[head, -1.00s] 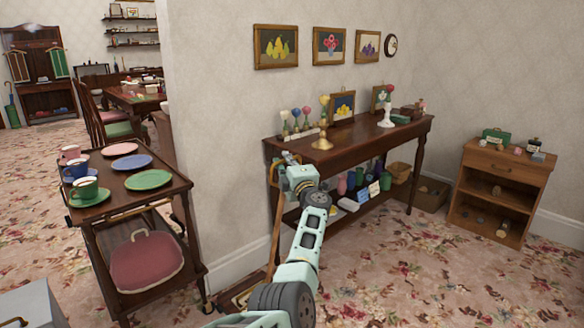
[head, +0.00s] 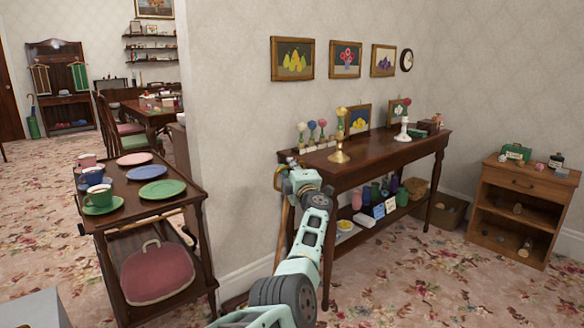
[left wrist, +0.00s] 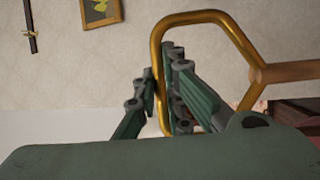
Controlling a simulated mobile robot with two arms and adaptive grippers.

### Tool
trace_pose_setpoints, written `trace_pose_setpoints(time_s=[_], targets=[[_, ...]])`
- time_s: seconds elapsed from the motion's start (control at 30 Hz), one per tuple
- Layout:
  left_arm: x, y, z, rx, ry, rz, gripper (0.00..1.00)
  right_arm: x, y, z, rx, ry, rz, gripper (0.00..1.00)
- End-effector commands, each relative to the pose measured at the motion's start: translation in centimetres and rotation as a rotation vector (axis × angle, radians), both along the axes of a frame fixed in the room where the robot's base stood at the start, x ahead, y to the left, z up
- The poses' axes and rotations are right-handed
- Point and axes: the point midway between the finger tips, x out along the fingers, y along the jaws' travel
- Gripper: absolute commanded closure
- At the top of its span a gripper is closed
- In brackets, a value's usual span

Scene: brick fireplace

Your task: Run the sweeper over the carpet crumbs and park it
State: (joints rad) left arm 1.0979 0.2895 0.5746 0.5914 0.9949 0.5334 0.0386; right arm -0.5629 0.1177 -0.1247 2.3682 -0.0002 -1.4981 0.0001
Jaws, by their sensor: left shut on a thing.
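My left gripper (head: 292,166) is shut on the sweeper's handle, a brass loop (head: 277,180) at the end of a wooden shaft (head: 284,218). In the left wrist view the loop (left wrist: 205,16) passes between the fingers (left wrist: 170,105), and the shaft (left wrist: 290,70) runs off to the right. The shaft goes down beside my left arm in the head view. The sweeper's body (head: 234,302) shows only in part, low by the wall. Crumbs cannot be told from the flowered carpet (head: 385,285). My right gripper is not in view.
A dark wood trolley (head: 150,208) with plates and cups stands at the left. A console table (head: 385,157) with candlesticks is close to my left gripper's right. A small cabinet (head: 520,190) stands at the far right. The carpet in front of the console and cabinet is open.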

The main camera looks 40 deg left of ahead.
Motion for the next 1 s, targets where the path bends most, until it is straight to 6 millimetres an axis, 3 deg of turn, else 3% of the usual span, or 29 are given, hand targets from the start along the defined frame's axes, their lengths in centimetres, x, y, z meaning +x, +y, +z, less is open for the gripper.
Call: trace_pose_setpoints(time_s=[0.03, 0.07, 0.27, 0.67, 1.0], targets=[[-0.3, 0.4, 0.9, 0.003, -0.014, 0.003, 1.00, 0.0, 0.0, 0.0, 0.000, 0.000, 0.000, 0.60], [-0.3, 0.4, 0.9, 0.003, -0.014, 0.004, 0.89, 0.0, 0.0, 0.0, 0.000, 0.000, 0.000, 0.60], [-0.2, 0.3, 0.7, 0.004, -0.010, 0.003, 0.72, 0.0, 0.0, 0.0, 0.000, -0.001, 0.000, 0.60], [-0.1, -0.2, 0.3, 0.003, -0.005, 0.001, 0.72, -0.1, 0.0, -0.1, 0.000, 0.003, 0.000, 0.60], [-1.7, -3.4, -0.4, 0.001, -0.007, 0.000, 0.72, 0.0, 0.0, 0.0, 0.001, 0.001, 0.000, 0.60]])
